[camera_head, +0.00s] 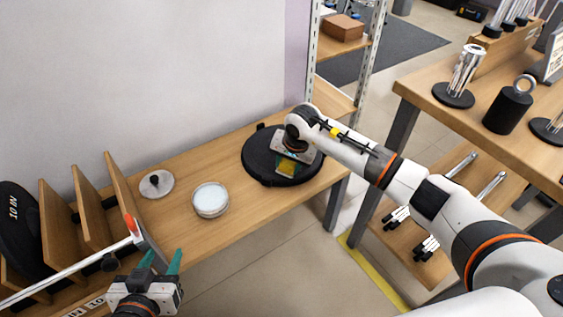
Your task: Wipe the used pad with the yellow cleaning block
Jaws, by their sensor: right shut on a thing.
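A round black pad (258,165) lies flat on the wooden bench near its right end. My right gripper (290,161) is over the pad, shut on the yellow cleaning block (286,169). The block is at the pad's surface, partly hidden by the gripper; I cannot tell whether it touches. My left gripper (162,262) is at the lower left, in front of the bench edge, with its two teal fingers apart and nothing between them.
A round dish with white contents (211,199) and a grey lid with a black knob (156,184) stand on the bench (243,214). A wooden rack (90,218) holding a black pad (22,228) is at the left. Another table (425,98) stands right.

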